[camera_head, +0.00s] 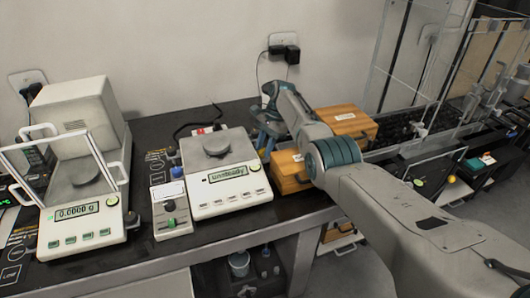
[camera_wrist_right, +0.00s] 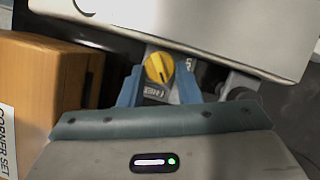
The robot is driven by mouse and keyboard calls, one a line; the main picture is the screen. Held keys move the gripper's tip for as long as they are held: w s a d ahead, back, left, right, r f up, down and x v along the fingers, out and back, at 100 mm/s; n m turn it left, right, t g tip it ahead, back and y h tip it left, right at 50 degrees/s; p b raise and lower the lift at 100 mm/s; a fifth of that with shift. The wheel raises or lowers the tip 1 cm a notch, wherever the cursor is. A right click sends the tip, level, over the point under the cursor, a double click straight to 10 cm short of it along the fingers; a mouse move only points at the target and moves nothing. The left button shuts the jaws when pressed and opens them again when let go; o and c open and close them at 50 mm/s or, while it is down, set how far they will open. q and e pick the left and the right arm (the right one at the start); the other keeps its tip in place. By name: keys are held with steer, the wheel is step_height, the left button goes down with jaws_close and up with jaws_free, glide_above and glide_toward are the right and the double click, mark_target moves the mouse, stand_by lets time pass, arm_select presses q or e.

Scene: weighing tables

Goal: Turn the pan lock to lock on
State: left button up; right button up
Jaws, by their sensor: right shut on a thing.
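The pan lock is a yellow knob (camera_wrist_right: 159,67) with a pale pointer mark, beside the white balance body (camera_wrist_right: 225,28) in the right wrist view. My right gripper (camera_wrist_right: 158,76) has its blue fingers on either side of the knob and is shut on it. In the head view the right gripper (camera_head: 268,126) reaches down at the right side of the middle balance (camera_head: 228,198), whose display reads "unsteady". The knob is hidden there by my gripper and arm. My left gripper is not in view.
Wooden boxes (camera_head: 346,117) stand close right of the gripper; one labelled "CORNER SET" (camera_wrist_right: 35,85) shows in the wrist view. A small control box (camera_head: 172,211) and a glass-shielded balance (camera_head: 82,220) reading 0.0000 g stand left. The table's front edge (camera_head: 150,266) is mostly clear.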

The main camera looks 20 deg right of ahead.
steer(key=shift+w+n+b, duration=0.1)
steer(key=shift+n+b, duration=0.3)
